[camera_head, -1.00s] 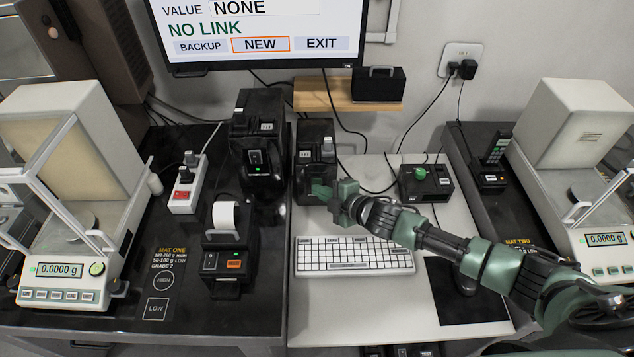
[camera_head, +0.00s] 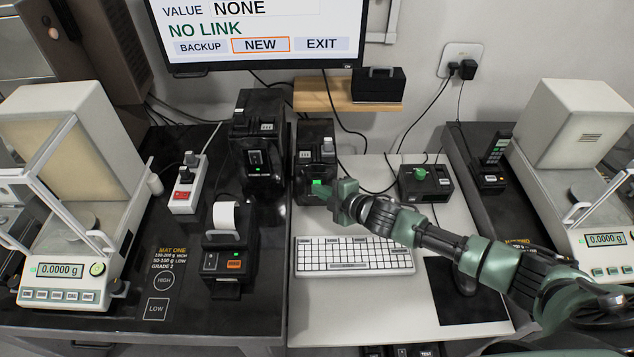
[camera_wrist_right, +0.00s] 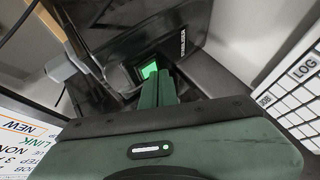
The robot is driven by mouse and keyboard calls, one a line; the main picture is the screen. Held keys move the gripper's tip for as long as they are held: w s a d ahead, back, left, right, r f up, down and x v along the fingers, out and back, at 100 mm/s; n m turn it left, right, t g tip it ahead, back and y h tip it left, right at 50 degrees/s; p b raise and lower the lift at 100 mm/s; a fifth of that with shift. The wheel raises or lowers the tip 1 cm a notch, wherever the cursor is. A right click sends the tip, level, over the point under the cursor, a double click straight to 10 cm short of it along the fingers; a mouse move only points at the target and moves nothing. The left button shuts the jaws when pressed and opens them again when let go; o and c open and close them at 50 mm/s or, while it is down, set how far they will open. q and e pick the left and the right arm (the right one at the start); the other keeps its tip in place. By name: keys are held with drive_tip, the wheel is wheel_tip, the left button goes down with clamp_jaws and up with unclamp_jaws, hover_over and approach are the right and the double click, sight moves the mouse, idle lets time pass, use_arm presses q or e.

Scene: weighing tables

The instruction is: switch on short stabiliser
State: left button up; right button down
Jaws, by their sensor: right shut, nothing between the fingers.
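The short stabiliser (camera_head: 315,150) is the lower black box on the light table, right of the tall stabiliser (camera_head: 257,130). A switch (camera_head: 317,182) on its front glows bright green. In the right wrist view the glowing green switch (camera_wrist_right: 149,70) sits in the dark front face, just beyond my fingertips. My right gripper (camera_head: 327,193) is shut and empty, close in front of that switch. Its two green fingers (camera_wrist_right: 160,84) are together, and they partly overlap the switch's surround. I cannot tell whether they touch it. My left gripper is not in view.
A white keyboard (camera_head: 354,256) lies below my right arm. A black box with a green knob (camera_head: 421,172) stands to the right. A printer (camera_head: 228,255) and a power strip (camera_head: 188,188) are at the left. The monitor (camera_head: 260,30) reads NO LINK.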

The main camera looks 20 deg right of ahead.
drive_tip(key=shift+s+a, duration=0.15)
drive_tip(key=shift+s, duration=0.25)
drive_tip(key=s+a+p, duration=0.1)
drive_tip(key=s+p, duration=0.1)
drive_tip(key=s, duration=0.3)
drive_tip(key=shift+s+a, duration=0.3)
drive_tip(key=shift+s, duration=0.1)
idle(0.4)
